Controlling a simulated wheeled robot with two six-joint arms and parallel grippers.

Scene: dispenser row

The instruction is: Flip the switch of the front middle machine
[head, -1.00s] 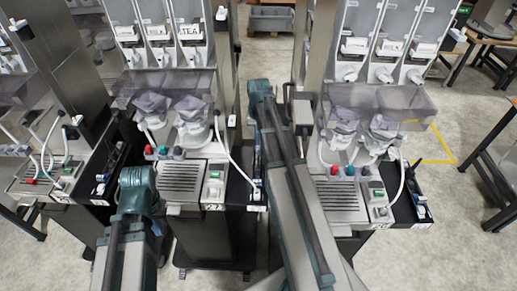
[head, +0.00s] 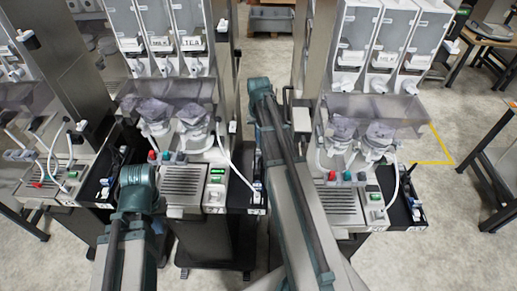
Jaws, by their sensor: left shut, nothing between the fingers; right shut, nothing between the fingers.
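The middle machine (head: 183,181) of the row stands left of centre in the head view, with a slotted drip tray, red and teal knobs and a cup-like part above. To the right of its tray is a narrow control panel with a green lit display (head: 217,171) and a pale switch (head: 213,196) below it. The switch's position is too small to tell. My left arm's teal joint shows just left of this tray. My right arm rises between the middle and right machines. No fingertips of either gripper can be made out.
A similar machine (head: 340,203) stands at right, another (head: 50,180) at far left. A dark side tray (head: 245,195) and white hose flank the middle panel. Tables (head: 497,150) stand at the right edge. Grey floor with a yellow line (head: 436,160) lies between.

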